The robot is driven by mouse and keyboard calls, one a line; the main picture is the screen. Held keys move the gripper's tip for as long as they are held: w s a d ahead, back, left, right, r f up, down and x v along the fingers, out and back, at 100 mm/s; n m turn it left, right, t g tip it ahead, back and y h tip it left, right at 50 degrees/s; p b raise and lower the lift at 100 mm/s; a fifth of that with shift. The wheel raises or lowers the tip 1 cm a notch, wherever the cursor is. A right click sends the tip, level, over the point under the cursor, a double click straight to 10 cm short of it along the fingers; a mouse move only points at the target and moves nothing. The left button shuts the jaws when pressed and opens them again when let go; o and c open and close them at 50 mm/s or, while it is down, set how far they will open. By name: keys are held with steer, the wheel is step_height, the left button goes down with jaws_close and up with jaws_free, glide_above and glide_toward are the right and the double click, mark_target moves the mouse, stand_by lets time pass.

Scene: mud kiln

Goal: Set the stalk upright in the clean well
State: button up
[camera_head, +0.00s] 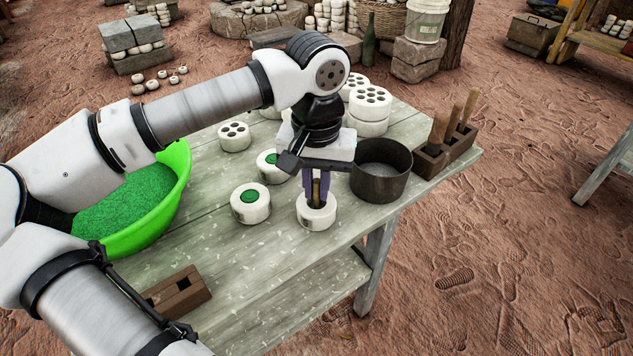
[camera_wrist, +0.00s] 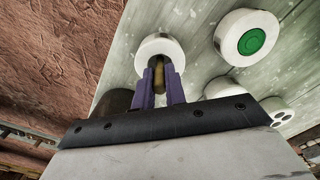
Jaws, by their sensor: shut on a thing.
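My gripper (camera_head: 315,194) points down with its purple fingers closed on a brown stalk (camera_wrist: 159,79). The stalk stands about upright between the fingers. Its lower end is at the dark opening of a white round well (camera_head: 318,219) near the table's front edge. In the wrist view the same white well (camera_wrist: 152,44) lies just beyond the fingertips, with the stalk over its opening. The fingers and rim hide how deep the stalk sits. A white well with green filling (camera_head: 250,205) stands to the left, and another green-filled one (camera_head: 267,163) stands behind.
A dark metal pot (camera_head: 380,182) stands close to the right of my gripper. A wooden block (camera_head: 433,161) with brown handles is at the right end. A green bowl (camera_head: 165,208) and a small wooden block (camera_head: 178,294) are left. White holed cylinders (camera_head: 367,126) stand behind.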

steer(key=shift+f, duration=0.15)
steer(key=o, duration=0.8)
steer(key=shift+o, duration=0.8)
steer(key=shift+r+p, duration=2.3)
steer(key=shift+r, duration=1.25)
